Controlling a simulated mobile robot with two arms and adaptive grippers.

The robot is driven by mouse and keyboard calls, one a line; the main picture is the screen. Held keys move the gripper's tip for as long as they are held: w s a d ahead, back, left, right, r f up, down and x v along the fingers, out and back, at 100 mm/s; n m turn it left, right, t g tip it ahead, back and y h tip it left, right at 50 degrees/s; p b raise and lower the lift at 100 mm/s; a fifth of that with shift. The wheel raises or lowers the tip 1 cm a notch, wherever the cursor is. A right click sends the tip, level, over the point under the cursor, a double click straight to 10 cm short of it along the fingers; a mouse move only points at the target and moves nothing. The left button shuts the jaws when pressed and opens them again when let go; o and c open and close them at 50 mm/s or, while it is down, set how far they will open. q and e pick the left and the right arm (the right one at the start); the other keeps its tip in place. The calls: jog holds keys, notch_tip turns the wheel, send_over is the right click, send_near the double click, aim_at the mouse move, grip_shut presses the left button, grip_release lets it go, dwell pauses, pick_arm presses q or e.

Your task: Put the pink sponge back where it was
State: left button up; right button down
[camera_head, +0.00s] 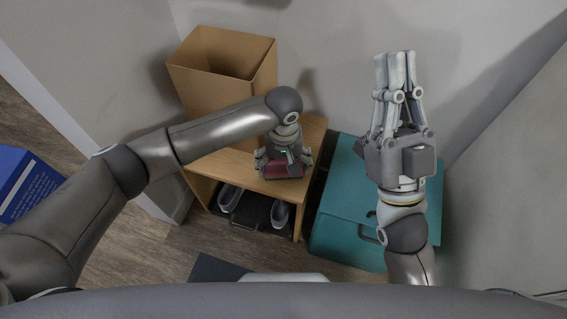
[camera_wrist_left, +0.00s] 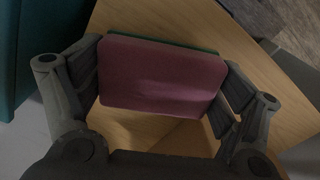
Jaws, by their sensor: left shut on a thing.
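The pink sponge (camera_head: 285,170) is at the front part of the wooden shoe cabinet's top (camera_head: 222,165) in the head view. My left gripper (camera_head: 284,162) is shut on it from above. In the left wrist view the sponge (camera_wrist_left: 160,75) sits between the two fingers (camera_wrist_left: 160,88), with a thin green layer along its far edge. The wooden surface shows below and around it. I cannot tell whether the sponge touches the wood. My right gripper (camera_head: 395,72) is raised at the right, its fingers close together, with nothing seen between them.
A tall open cardboard-coloured box (camera_head: 222,75) stands at the back of the cabinet. Shoes (camera_head: 280,213) sit on the cabinet's lower shelf. A teal box (camera_head: 345,215) stands right of the cabinet. A blue box (camera_head: 25,185) lies at the far left. Walls close off the back.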

pick_arm(q)
jog(key=o, duration=0.7)
jog(key=shift+o, duration=0.3)
